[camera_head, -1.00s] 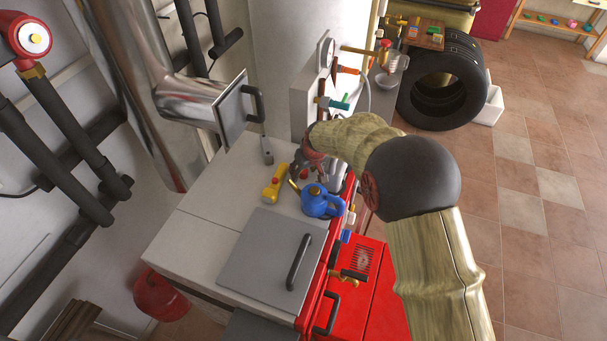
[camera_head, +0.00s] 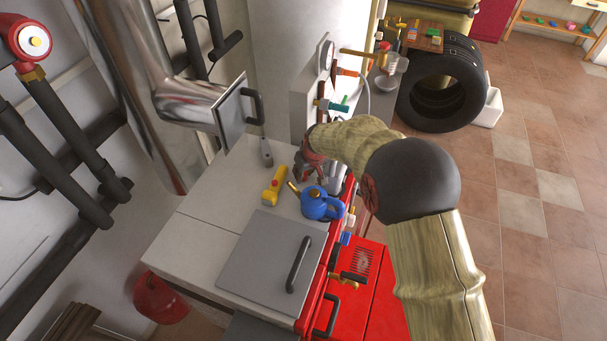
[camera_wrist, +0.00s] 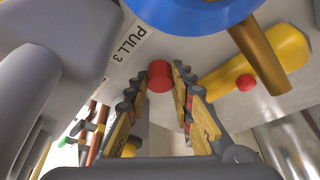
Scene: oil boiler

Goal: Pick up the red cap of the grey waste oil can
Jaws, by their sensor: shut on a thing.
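The red cap (camera_wrist: 159,77) is a small red cylinder in the middle of the wrist view. My gripper (camera_wrist: 163,71) is shut on it, with one fingertip on each side. In the head view my gripper (camera_head: 309,171) is over the back right of the pale boiler top, and the cap is not clearly visible there. A large grey body (camera_wrist: 45,75), perhaps the grey waste oil can, fills the left of the wrist view. I cannot tell whether the cap is clear of what lies behind it.
A blue oil can (camera_head: 319,204) and a yellow torch (camera_head: 274,186) stand close to my gripper on the boiler top (camera_head: 203,238). A grey hatch with a handle (camera_head: 268,262) is nearer. Pipes and valves (camera_head: 333,104) are behind.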

